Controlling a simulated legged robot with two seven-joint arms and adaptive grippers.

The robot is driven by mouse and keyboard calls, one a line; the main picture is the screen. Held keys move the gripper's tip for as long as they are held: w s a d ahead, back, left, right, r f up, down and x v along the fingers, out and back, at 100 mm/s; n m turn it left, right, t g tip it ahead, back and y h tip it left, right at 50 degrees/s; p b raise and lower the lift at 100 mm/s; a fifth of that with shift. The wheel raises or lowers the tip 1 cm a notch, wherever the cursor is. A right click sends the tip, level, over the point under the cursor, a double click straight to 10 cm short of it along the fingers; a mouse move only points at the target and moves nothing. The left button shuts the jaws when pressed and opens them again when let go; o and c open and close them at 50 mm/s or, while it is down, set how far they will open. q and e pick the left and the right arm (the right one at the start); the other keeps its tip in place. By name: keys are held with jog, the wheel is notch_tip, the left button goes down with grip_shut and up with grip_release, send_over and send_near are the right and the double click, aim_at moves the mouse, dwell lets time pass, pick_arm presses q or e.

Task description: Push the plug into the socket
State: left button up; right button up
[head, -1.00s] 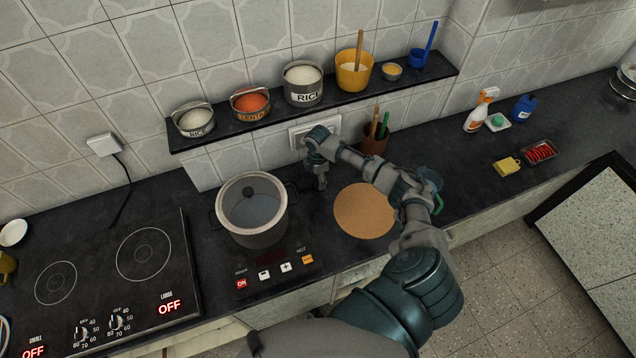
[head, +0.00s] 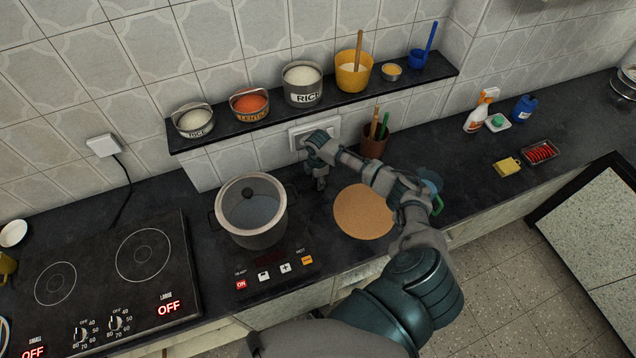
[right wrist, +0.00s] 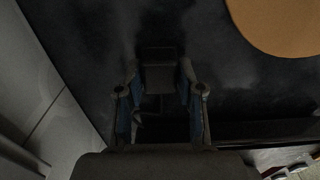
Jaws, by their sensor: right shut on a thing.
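The white wall socket (head: 333,123) is below the shelf in the head view, partly covered by my right wrist. My right gripper (head: 320,184) hangs in front of it, fingers pointing down at the counter. In the right wrist view its fingers (right wrist: 160,85) are closed in on a dark block, which I take for the plug (right wrist: 160,77); its prongs cannot be made out. The plug is hidden in the head view, and whether it touches the socket cannot be seen. My left gripper is not in view.
A pot (head: 251,212) stands on a small cooktop left of the gripper. A round tan mat (head: 363,212) lies to the right, and a brown utensil cup (head: 373,146) stands behind it. The shelf (head: 425,76) with several containers overhangs the socket.

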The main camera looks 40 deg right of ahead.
jog(key=shift+d, duration=0.1)
jog(key=shift+r, duration=0.35)
notch_tip(320, 180, up, 9)
jog(key=shift+r, duration=0.1)
